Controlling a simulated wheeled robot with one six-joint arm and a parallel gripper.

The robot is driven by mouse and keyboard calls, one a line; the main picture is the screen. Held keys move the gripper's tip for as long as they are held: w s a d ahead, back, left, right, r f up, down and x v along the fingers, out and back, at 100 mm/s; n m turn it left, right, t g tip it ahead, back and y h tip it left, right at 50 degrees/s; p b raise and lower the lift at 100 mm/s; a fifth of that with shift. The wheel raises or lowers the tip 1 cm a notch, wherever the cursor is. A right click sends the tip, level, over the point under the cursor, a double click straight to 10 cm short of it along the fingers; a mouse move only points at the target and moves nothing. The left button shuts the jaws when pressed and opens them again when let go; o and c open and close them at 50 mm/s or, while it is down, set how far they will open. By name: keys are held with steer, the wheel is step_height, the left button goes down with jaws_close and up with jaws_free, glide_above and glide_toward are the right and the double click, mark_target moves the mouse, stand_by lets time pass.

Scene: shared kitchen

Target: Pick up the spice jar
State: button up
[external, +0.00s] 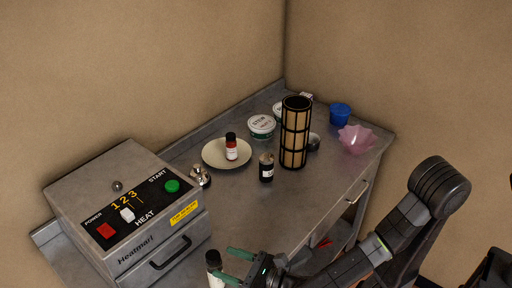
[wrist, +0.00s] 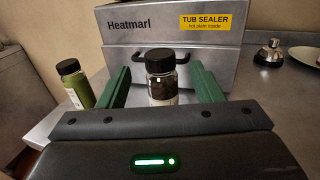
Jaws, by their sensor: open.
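A spice jar with a black lid and dark contents (wrist: 162,82) stands upright between my open fingers in the wrist view, with a gap on each side. Its lower part is hidden by my gripper body. In the external view a black-lidded jar (external: 214,260) shows just beyond the fingertips, cut by the bottom edge. My gripper (external: 226,264), with green fingers, is open and points at it; the fingers also show in the wrist view (wrist: 163,85). Other jars are a green one (wrist: 75,86) at left, a red one (external: 231,149) on a plate, and a dark one (external: 267,170).
The Heatmarl tub sealer (external: 130,210) stands behind the jar, its handle close. The middle front is clear.

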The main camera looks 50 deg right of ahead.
mark_target(220, 260)
steer(key=p+x, duration=0.1)
steer(key=x, duration=0.4)
steer(key=shift+r, duration=0.15)
steer(key=shift+s, duration=0.1)
steer(key=shift+c, duration=0.2)
jaws_close()
